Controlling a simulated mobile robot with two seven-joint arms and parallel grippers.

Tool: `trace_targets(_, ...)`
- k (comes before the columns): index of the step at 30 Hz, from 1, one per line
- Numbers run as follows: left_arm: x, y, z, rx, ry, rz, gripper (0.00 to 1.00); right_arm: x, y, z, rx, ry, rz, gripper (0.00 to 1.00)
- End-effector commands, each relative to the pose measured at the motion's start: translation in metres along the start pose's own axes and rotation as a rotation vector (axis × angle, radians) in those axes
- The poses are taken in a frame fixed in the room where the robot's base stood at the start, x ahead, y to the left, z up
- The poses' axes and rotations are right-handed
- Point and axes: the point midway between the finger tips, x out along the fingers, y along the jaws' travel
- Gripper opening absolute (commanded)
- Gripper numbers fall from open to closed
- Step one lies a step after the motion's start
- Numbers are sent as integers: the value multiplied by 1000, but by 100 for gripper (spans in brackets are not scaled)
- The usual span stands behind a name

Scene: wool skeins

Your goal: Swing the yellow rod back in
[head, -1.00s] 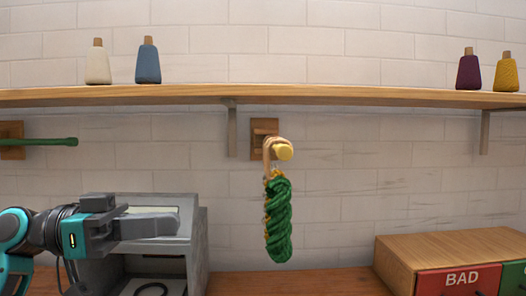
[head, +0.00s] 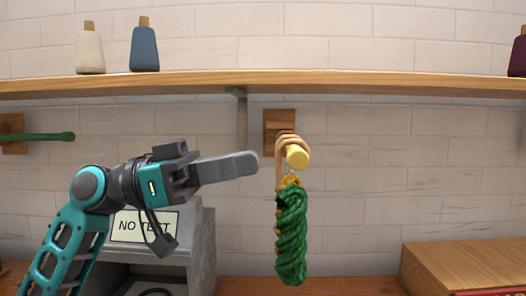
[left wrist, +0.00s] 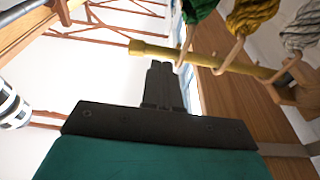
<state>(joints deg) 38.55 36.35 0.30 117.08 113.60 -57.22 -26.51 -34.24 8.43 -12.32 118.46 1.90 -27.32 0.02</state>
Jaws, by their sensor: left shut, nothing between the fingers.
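The yellow rod (head: 297,156) points out from its wooden wall block (head: 279,122), seen nearly end-on in the head view. In the left wrist view the rod (left wrist: 200,58) runs from its free end at left to the wooden mount at right. A green skein (head: 291,235) hangs from it by a tan loop, hiding most of what hangs behind. The left wrist view shows the green skein (left wrist: 197,10), a golden skein (left wrist: 250,14) and a grey-white skein (left wrist: 303,25) looped on the rod. My left gripper (head: 252,163) is shut and empty, just left of the rod's end.
A green rod (head: 45,136) sticks out sideways at far left. A shelf (head: 350,83) with yarn cones runs above. A grey box (head: 200,250) with a "NO TEST" sign stands below my left arm. A wooden cabinet (head: 465,262) is at lower right.

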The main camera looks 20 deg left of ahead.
Motion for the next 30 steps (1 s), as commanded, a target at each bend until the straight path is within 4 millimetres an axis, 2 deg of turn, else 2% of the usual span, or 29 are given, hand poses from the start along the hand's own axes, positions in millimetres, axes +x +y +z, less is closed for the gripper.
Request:
trace_targets(3, 19, 0, -2, 1, 1, 1, 0, -3, 0, -5, 0, 1, 0, 83)
trace_targets(7, 31, 0, -1, 0, 1, -1, 0, -3, 0, -7, -1, 4, 0, 83)
trace_targets(22, 40, 0, 1, -1, 0, 0, 0, -4, 2, -10, -10, 6, 1, 83)
trace_targets(30, 88, 3, 9, -2, 2, 3, 0, -9, 2, -17, -10, 6, 1, 83)
